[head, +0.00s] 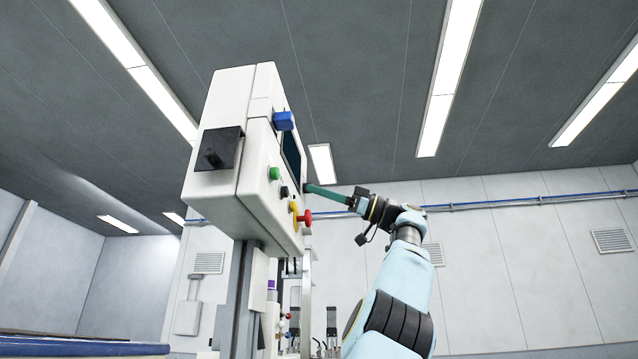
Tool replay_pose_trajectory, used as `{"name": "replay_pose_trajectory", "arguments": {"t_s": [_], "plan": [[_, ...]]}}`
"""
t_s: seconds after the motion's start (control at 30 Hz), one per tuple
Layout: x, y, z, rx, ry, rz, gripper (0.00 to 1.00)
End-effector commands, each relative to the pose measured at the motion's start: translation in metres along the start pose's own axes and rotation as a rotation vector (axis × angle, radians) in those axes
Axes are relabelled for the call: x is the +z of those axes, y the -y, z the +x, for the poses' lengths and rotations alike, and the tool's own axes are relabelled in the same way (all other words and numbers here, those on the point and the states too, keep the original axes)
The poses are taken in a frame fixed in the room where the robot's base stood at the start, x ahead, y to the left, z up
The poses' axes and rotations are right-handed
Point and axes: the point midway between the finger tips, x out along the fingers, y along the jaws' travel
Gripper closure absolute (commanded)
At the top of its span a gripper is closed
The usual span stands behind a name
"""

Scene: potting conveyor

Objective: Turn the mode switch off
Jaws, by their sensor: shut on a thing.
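The white control box (222,105) stands on a grey post left of centre, seen from below and at a slant. My gripper (309,188) reaches in from the right with long teal fingers. Its tips meet the box's front panel beside the red button, and it is shut on a small dark part there, which appears to be the mode switch. The fingertips cover most of that switch, so its turned position cannot be told.
The panel also carries a blue part (284,121), a green button (274,173), a black knob (284,191) and a red mushroom button (304,217) on yellow. Right of the arm is open room.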

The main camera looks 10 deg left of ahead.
Motion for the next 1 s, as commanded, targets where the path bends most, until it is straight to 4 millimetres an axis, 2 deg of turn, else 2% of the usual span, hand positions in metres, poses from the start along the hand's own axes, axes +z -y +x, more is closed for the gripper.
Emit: {"name": "replay_pose_trajectory", "arguments": {"t_s": [0.33,1.0], "plan": [[-0.0016,-0.0032,0.0012,-0.055,-0.004,-0.137,1.00],[-0.0013,-0.0031,0.0010,-0.124,0.000,-0.300,1.00]]}}
